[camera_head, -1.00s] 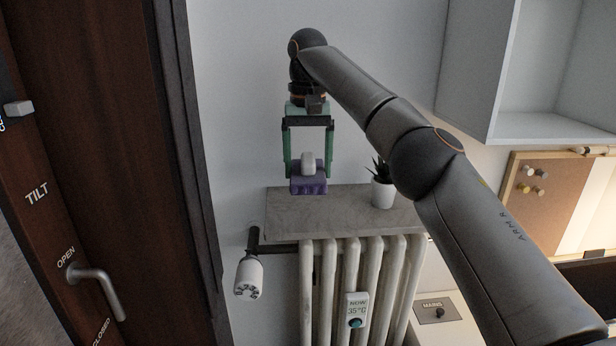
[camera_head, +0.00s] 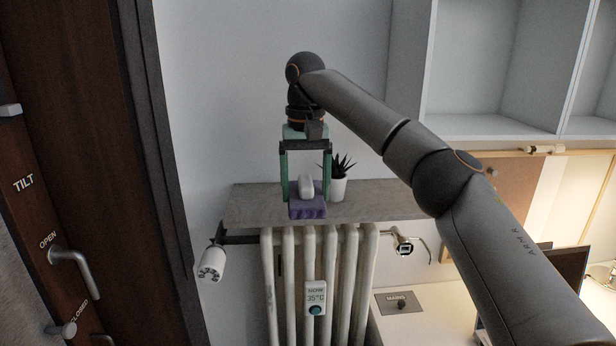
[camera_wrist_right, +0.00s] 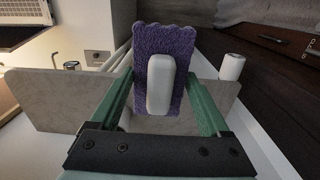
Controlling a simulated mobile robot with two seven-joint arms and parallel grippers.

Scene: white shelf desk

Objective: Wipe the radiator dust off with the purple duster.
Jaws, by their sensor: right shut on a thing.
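The pale ribbed radiator (camera_head: 293,270) stands against the wall below a mottled grey slab (camera_head: 248,207). I cannot make out separate dust on it. My right gripper (camera_head: 306,196) points down over the slab, shut on the purple duster (camera_head: 307,210) with its white handle (camera_head: 305,185) between the green fingers. The duster overlaps the slab in the head view; I cannot tell whether it touches. The right wrist view also shows the purple duster (camera_wrist_right: 150,50) and its white handle (camera_wrist_right: 160,88). My left gripper is not in view.
A potted plant (camera_head: 338,188) stands on the slab just right of the gripper. A white valve knob (camera_head: 211,263) sticks out at left, a metal valve (camera_head: 405,244) at right. A temperature display (camera_head: 315,297) hangs on the radiator front. The slab's left end is clear.

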